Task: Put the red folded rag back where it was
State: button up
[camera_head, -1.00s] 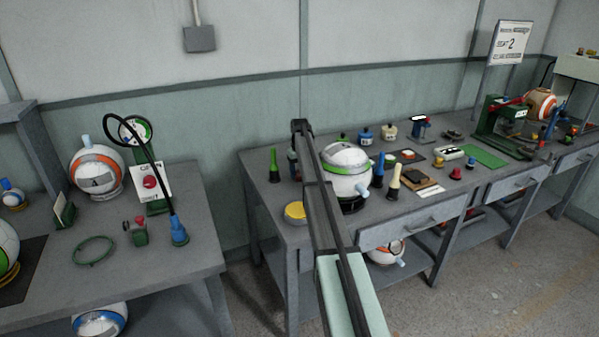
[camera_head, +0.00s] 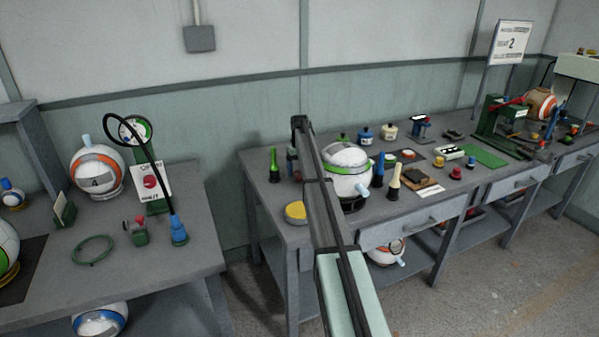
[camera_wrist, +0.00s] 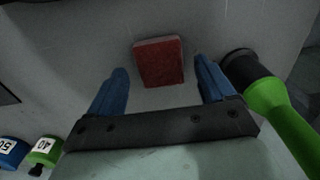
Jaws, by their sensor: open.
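The red folded rag (camera_wrist: 160,62) shows in the wrist view as a small red block with a paler edge, on the grey bench top. My gripper (camera_wrist: 160,68) is open, its blue fingers spread to either side of the rag's near part with clear gaps. Nothing is held. I cannot tell how high the fingertips are above the bench. In the head view my arm reaches over the left end of the right bench (camera_head: 268,220).
Blue (camera_wrist: 12,151) and green (camera_wrist: 45,150) labelled containers are at lower left. A white ball (camera_head: 346,170) and yellow-topped tin (camera_head: 295,212) flank my arm.

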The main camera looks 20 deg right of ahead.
notch_tip(320, 180, up, 11)
jog(key=shift+f, duration=0.15)
dwell(0.4)
